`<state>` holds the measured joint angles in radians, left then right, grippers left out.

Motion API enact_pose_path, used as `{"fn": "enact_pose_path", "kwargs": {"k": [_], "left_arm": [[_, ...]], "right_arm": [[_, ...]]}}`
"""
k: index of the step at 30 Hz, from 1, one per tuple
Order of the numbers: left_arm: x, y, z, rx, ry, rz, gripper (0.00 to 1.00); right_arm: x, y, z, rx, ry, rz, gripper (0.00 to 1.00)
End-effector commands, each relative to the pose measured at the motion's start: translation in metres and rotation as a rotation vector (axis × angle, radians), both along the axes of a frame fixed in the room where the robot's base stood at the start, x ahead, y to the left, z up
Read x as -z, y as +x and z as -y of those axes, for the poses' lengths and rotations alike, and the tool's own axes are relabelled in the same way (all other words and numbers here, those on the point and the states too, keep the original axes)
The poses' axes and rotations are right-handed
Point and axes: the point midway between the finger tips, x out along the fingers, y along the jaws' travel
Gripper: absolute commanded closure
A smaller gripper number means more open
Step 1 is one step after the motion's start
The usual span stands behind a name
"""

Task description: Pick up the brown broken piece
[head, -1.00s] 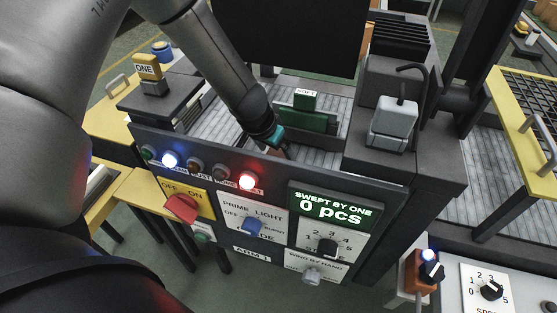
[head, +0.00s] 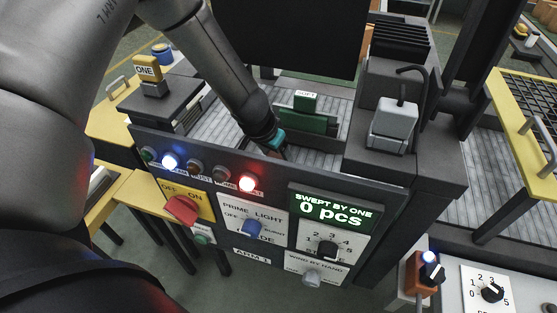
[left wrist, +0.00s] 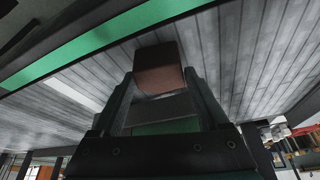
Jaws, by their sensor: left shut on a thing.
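The brown broken piece (left wrist: 158,68) is between the fingers of my left gripper (left wrist: 160,92) in the left wrist view. The gripper is shut on it, over the grey slatted bed. In the head view my left gripper (head: 284,152) reaches down behind the front panel, and the panel's top edge hides its fingertips and the piece. I cannot tell whether the piece touches the slats. My right gripper is not in view.
The front panel (head: 240,200) carries lamps, a red switch (head: 181,208) and a display reading "0 pcs". A green block marked "SOFT" (head: 305,118) stands behind the gripper. A grey machine block (head: 393,125) stands to the right.

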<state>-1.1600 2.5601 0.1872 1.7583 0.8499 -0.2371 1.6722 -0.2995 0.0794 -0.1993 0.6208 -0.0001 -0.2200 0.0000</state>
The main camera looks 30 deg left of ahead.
Motion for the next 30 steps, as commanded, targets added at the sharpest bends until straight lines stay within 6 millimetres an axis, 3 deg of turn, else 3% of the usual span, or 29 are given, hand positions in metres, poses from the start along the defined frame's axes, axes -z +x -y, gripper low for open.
{"fn": "enact_pose_path", "kwargs": {"k": [10,16,27,30], "left_arm": [[-0.002,0.000,0.000,0.000,0.000,0.001,0.81],[-0.014,0.001,0.000,-0.001,-0.001,0.002,0.81],[-0.011,-0.040,-0.002,-0.003,-0.006,0.001,0.81],[-0.034,-0.038,-0.002,0.001,0.000,0.005,0.81]], "right_arm": [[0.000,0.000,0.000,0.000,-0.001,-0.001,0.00],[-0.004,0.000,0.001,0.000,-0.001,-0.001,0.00],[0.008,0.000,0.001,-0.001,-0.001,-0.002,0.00],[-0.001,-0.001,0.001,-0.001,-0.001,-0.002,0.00]]}}
